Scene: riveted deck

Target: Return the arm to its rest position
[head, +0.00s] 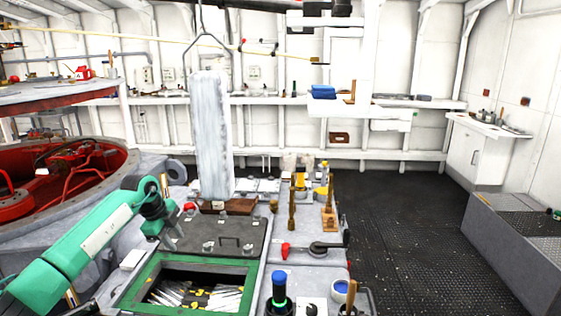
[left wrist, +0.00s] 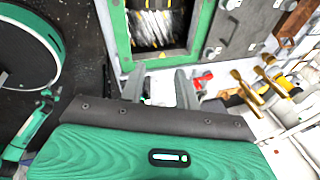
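My left arm (head: 85,250), green with dark joints, reaches in from the left in the head view. Its gripper (head: 170,241) points down beside the dark hatch lid (head: 222,236). In the left wrist view the two grey fingers of the left gripper (left wrist: 161,88) stand apart with nothing visible between them. My right gripper does not show in either view.
A green-framed bin (head: 252,283) with silvery contents lies open in front. A tall whitish block (head: 212,135) hangs below a hook. A red-handled tool (head: 285,250) and wooden-handled tools stand on the grey counter. The dark floor (head: 410,230) at right is clear.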

